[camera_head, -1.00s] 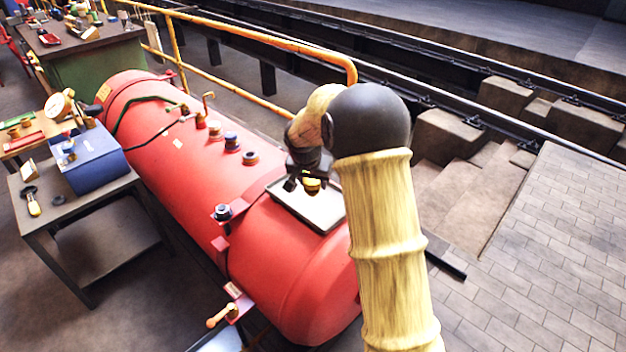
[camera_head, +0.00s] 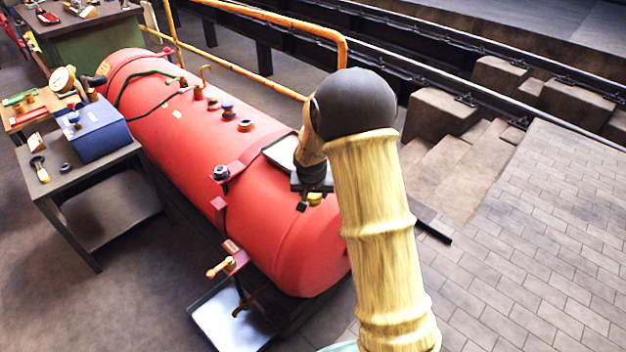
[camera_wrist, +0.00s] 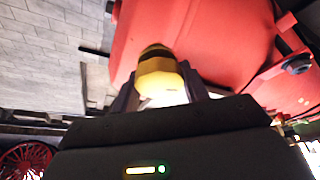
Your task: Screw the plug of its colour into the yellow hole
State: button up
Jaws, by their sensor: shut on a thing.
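My gripper (camera_head: 312,201) is shut on a yellow plug (camera_head: 315,199), near the right end of the red boiler in the head view. In the wrist view the yellow plug (camera_wrist: 160,72), with a dark band, sits between the fingers and points toward the boiler. The red boiler (camera_head: 180,130) has a row of fittings on top. One is a dark-centred ring (camera_head: 245,125), which could be a hole; its colour is unclear. Beside it are a blue-topped fitting (camera_head: 227,109) and a reddish one (camera_head: 213,103). I cannot make out the yellow hole for certain.
A pale tray (camera_head: 282,150) lies on the boiler, left of my gripper. A dark bolt fitting (camera_head: 221,173) and a brass handle (camera_head: 220,268) stick out on its near side. A table (camera_head: 110,168) with a blue box (camera_head: 98,133) stands left. An orange rail (camera_head: 265,78) runs behind.

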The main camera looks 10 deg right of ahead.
jog(key=s+f+n+y, duration=0.1)
jog(key=s+f+n, duration=0.2)
jog(key=s+f, duration=0.5)
jog(key=shift+s, duration=0.6)
jog(key=shift+w, duration=0.1)
jog(key=shift+a, duration=0.1)
